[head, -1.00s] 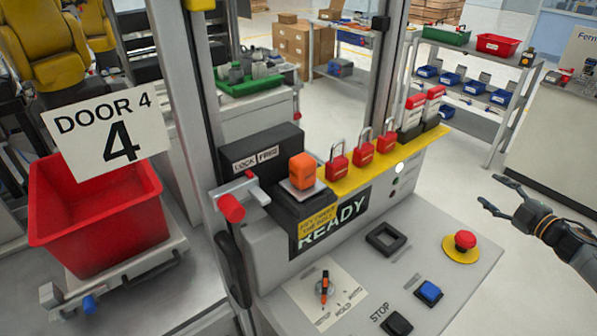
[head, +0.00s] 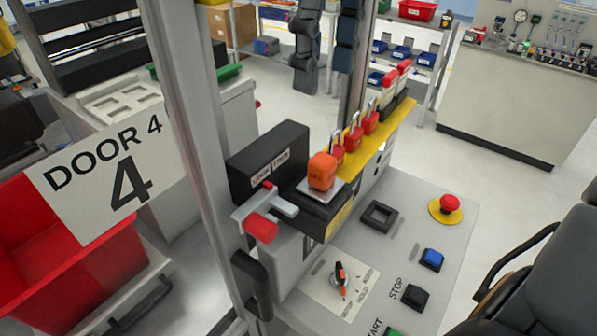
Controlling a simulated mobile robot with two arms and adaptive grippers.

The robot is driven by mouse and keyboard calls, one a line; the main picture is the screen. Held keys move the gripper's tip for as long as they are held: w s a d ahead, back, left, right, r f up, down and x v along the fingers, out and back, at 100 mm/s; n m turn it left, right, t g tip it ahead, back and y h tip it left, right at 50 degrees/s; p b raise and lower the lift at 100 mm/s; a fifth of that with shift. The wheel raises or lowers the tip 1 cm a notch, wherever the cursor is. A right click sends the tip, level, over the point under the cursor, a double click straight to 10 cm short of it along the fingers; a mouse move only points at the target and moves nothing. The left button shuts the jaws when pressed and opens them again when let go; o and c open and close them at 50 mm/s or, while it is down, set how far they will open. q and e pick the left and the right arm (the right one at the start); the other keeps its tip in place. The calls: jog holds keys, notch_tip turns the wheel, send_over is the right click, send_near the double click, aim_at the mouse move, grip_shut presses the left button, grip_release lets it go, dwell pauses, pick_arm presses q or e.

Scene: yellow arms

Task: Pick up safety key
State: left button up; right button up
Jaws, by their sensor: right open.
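An orange block (head: 322,171), which looks like the safety key, sits upright on a light metal plate on top of a black housing (head: 312,213) on the console. A red-ended handle (head: 260,228) sticks out beside it. A smaller orange-and-black selector (head: 341,279) stands on a white plate on the console face. My right gripper (head: 478,308) is large and dark at the lower right, close to the camera and partly cut off. It is open, with nothing seen in it, and well apart from the orange block. My left gripper is not in view.
Red padlocks (head: 353,138) line a yellow rail behind the block. A grey post (head: 200,150) and a "DOOR 4" sign (head: 110,170) stand left, by a red bin (head: 70,270). A red stop button (head: 449,203) is on the console. Open floor lies to its right.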

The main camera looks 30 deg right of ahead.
jog(key=p, duration=0.1)
send_over(326, 159)
notch_tip(326, 159, down, 8)
jog(key=shift+r, duration=0.1)
jog(key=shift+a+f, duration=0.1)
jog(key=shift+f, duration=0.4)
jog(key=shift+s+f+p, duration=0.1)
jog(key=shift+f+p, duration=0.25)
jog(key=shift+p, duration=0.15)
notch_tip(326, 159, down, 4)
jog(key=shift+r+p, duration=0.15)
jog(key=shift+p, duration=0.6)
jog(key=shift+f, duration=0.35)
grip_shut()
